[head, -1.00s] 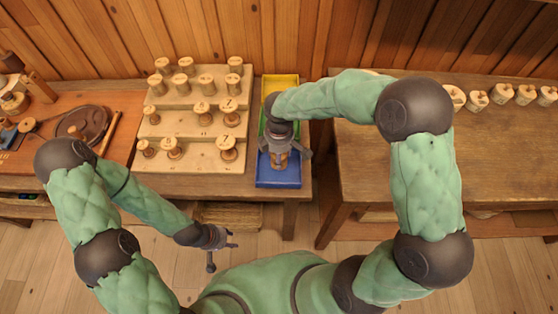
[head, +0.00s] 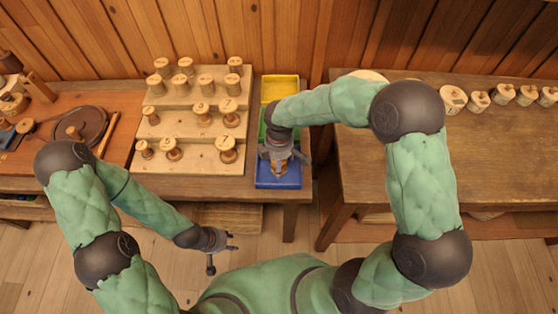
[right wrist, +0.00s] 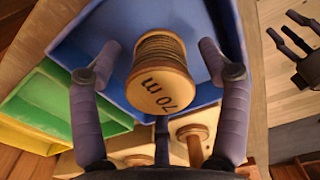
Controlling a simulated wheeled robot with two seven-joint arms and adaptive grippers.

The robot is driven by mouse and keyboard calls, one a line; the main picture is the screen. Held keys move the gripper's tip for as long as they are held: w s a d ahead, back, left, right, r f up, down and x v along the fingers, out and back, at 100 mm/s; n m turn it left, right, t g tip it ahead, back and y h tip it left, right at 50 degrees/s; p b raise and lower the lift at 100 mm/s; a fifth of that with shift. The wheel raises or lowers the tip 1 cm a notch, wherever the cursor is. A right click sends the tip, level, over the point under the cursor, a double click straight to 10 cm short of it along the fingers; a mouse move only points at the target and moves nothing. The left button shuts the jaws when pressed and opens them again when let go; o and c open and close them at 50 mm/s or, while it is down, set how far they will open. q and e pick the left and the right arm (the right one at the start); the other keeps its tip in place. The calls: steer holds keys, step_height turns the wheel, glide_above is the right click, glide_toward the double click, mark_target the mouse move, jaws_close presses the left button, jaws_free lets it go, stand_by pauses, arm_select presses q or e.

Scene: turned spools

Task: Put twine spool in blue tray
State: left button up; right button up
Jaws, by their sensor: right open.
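The twine spool (right wrist: 160,75) has pale wooden ends, dark brown twine and "70 m" on its near end. In the right wrist view it is between the spread fingers of my right gripper (right wrist: 160,62), with gaps on both sides. It is over or in the blue tray (right wrist: 212,90); I cannot tell whether it touches the floor. In the head view my right gripper (head: 282,167) is above the blue tray (head: 290,183) and hides most of the spool. My left gripper (head: 223,251) is open and empty, in front of the table edge.
A green tray (right wrist: 55,98) and a yellow tray (head: 280,88) lie in line behind the blue one. A stepped wooden rack (head: 185,128) with several spools stands just left of the trays. More spools stand on the right table (head: 440,160).

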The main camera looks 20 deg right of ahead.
step_height(320, 180, up, 12)
steer(key=p, duration=0.4)
steer(key=shift+r, duration=0.15)
